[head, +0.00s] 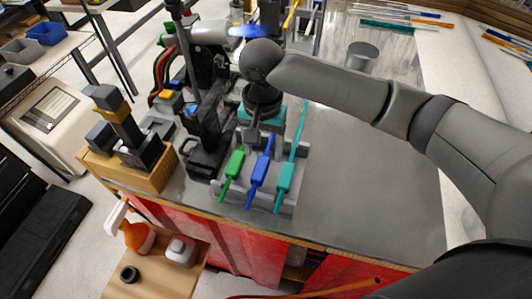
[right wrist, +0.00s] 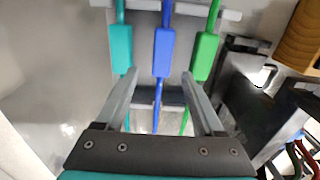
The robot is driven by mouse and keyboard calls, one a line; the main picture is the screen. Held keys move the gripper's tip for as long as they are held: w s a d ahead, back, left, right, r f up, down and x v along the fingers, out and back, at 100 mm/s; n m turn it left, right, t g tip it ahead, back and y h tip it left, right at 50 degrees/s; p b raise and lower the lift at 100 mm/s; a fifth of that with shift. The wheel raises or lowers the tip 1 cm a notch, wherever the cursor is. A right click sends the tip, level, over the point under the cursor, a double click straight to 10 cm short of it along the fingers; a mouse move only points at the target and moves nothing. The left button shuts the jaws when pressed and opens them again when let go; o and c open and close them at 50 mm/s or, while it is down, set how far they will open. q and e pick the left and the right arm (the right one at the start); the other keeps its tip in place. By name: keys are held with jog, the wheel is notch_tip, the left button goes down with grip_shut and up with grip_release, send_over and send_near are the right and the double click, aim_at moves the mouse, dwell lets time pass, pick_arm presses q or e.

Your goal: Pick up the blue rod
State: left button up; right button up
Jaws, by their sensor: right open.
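The blue rod (head: 260,173) lies between a green rod (head: 235,163) and a teal rod (head: 286,177) on a grey rack (head: 218,188). The right wrist view also shows the blue rod (right wrist: 164,52), with the teal rod (right wrist: 121,48) to its left and the green rod (right wrist: 203,58) to its right. My right gripper (head: 253,138) is over the far part of the rack. In the right wrist view, its open jaws (right wrist: 160,74) appear on either side of the blue rod, apart from it. The height gap is unclear. My left gripper is out of view.
Dark equipment (head: 205,125) stands left of the rack. A metal cup (head: 362,56) is at the back. Bare grey worktop (head: 365,165) lies to the right. A lower wooden surface with an orange spray bottle (head: 137,237) is at front left.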

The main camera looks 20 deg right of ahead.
aim_at(263, 160)
jog(key=f, duration=0.4)
jog(key=shift+w+f, duration=0.3)
grip_shut()
